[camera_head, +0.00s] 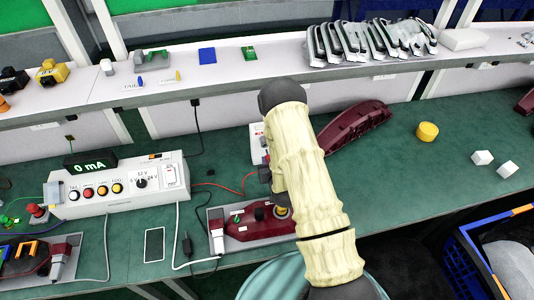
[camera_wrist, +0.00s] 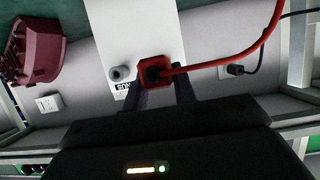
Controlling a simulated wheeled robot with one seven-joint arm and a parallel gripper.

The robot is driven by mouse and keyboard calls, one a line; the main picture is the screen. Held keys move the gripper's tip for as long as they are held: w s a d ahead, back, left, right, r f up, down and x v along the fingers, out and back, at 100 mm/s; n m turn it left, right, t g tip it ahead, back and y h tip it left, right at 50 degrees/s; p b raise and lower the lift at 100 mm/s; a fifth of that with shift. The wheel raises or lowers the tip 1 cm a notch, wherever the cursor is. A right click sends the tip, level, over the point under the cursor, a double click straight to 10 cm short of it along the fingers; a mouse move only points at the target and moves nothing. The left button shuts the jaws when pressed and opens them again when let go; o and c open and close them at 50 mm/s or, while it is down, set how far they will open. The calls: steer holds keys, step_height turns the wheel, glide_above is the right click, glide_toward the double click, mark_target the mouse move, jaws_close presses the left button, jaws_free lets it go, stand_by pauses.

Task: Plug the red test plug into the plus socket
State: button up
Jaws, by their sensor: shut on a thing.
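The red test plug (camera_wrist: 154,72) shows in the wrist view with its red cable (camera_wrist: 225,55) curving up to the right. My gripper (camera_wrist: 160,91) is shut on it, with one dark finger on each side. The plug lies against or just in front of a white box (camera_wrist: 160,25); I cannot tell whether it is seated in a socket. A grey round post or socket (camera_wrist: 121,73) is left of the plug, above a partly hidden dark label. In the head view the white box (camera_head: 256,144) is mostly behind my arm, which hides the gripper and plug.
A control box (camera_head: 120,190) with a "0 mA" display stands left. A dark red tail lamp (camera_head: 255,222) lies in a fixture in front, another lamp (camera_head: 352,127) behind right. A yellow cylinder (camera_head: 427,131) and white cubes are at right. A shelf runs behind.

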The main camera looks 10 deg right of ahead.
steer(key=shift+w, duration=0.35)
stand_by(0.3)
steer(key=shift+w+d+b, duration=0.1)
steer(key=shift+w+b, duration=0.3)
steer(key=shift+w, duration=0.3)
steer(key=shift+w, duration=0.1)
steer(key=shift+w, duration=0.4)
steer(key=shift+b, duration=0.4)
steer(key=shift+s, duration=0.1)
stand_by(0.3)
stand_by(0.5)
steer(key=shift+w+b, duration=0.4)
steer(key=shift+w, duration=0.45)
